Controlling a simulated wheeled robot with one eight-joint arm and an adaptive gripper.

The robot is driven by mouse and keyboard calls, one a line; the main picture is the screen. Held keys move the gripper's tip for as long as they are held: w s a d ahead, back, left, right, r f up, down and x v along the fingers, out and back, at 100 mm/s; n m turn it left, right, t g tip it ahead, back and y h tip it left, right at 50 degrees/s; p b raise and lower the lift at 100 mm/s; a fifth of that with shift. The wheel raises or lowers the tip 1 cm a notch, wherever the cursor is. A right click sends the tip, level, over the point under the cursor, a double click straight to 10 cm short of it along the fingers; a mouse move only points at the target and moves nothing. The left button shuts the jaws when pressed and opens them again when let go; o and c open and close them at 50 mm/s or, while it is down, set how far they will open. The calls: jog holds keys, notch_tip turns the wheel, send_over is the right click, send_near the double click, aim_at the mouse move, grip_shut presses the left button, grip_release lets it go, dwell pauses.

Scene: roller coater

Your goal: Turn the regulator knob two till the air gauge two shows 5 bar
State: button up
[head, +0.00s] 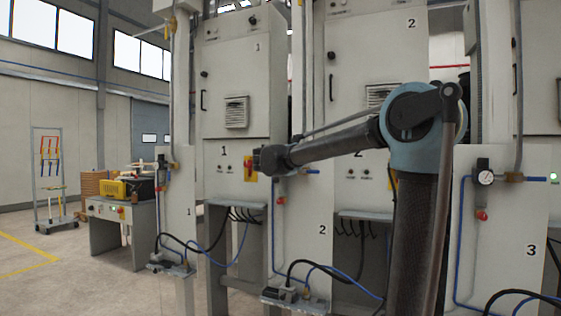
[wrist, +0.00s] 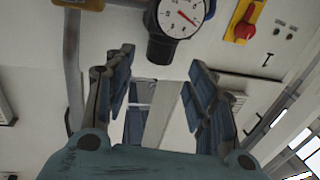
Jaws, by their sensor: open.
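In the wrist view the air gauge (wrist: 181,16) is a round white dial with a red needle, at the top centre. The needle points to the lower right of the picture; its value is too small to read. The black regulator knob (wrist: 161,50) is just below the dial. My gripper (wrist: 160,62) is open and empty, its two fingers spread on either side of the knob's lower end, with no contact visible. In the head view my arm reaches left across panel 2 (head: 313,262), and its end hides the gauge and knob there.
A yellow and red switch (wrist: 243,22) is right of the gauge in the wrist view. In the head view, panel 2 has a red valve (head: 281,201) and a blue hose below my arm. Panel 3 (head: 510,240) with its own gauge (head: 485,177) is on the right.

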jog(key=shift+w+d, duration=0.2)
jog(key=shift+w, duration=1.25)
jog(key=shift+w+d, duration=0.2)
jog(key=shift+w, duration=1.25)
jog(key=c, duration=1.1)
